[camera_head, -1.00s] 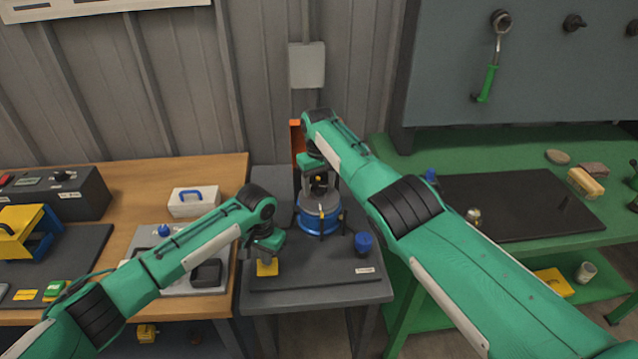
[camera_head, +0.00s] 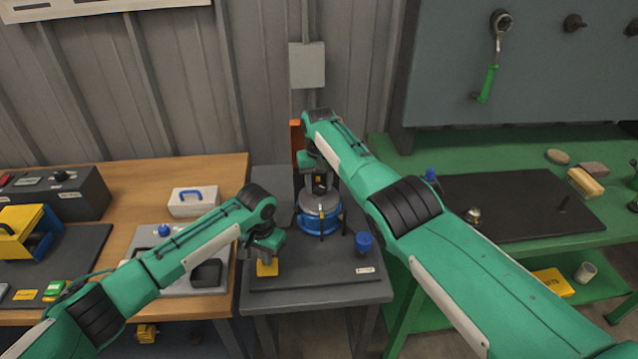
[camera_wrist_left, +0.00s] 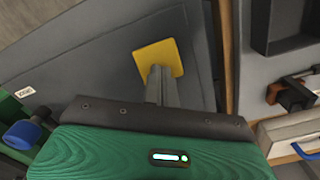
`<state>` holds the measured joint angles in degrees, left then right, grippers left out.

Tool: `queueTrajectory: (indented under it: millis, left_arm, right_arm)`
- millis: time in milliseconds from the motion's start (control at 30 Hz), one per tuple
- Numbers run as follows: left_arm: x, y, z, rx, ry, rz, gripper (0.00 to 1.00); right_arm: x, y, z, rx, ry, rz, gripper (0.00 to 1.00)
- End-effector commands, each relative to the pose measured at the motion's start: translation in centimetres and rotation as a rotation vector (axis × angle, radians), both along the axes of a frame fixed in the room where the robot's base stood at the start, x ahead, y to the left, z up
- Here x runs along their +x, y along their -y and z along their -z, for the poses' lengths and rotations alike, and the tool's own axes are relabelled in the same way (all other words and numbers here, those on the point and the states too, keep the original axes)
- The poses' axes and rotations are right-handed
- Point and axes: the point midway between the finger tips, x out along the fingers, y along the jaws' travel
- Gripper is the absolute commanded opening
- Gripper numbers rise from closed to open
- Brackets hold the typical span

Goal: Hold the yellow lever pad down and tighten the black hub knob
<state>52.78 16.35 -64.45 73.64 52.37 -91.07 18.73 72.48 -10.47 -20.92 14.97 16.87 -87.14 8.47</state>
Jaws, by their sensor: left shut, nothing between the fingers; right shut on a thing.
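The yellow lever pad (camera_head: 267,268) is at the front left of the small dark table. It also shows in the left wrist view (camera_wrist_left: 165,52). My left gripper (camera_head: 267,257) is shut and empty, its closed fingertips (camera_wrist_left: 159,70) over the pad and seeming to touch it. The rotor stand with its blue base ring (camera_head: 322,224) and grey top stands behind, to the right of the pad. My right gripper (camera_head: 318,187) points down over the stand's middle, shut on what appears to be the black hub knob. The knob itself is mostly hidden by the fingers and wrist.
A blue-capped piece (camera_head: 363,242) stands on the dark table right of the stand. A wooden bench (camera_head: 125,200) with a white case (camera_head: 195,201) is at left. A green bench (camera_head: 400,150) is at right. An orange upright (camera_head: 296,140) stands behind my right gripper.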

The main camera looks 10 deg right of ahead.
Motion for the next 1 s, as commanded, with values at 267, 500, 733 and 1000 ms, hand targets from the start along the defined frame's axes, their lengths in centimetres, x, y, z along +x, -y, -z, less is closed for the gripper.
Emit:
queueTrajectory:
  millis: [267, 500, 733, 1000]
  left_arm:
    - [-0.02, -0.02, 0.04, 0.0, -0.001, 0.0, 0.0]
    - [-0.02, -0.02, 0.04, 0.0, -0.001, 0.0, 0.0]
    - [-0.01, -0.02, 0.04, 0.0, -0.001, 0.0, 0.0]
    - [-0.01, -0.02, 0.04, 0.0, -0.001, 0.0, 0.0]
  right_arm:
    - [0.01, 0.0, -0.02, 0.001, 0.0, 0.321, 0.25]
    - [0.01, -0.02, -0.02, 0.001, 0.001, 0.596, 0.25]
    - [0.02, -0.03, -0.03, 0.0, 0.001, 0.764, 0.25]
    - [0.02, -0.02, -0.04, 0.0, 0.001, 0.773, 0.45]
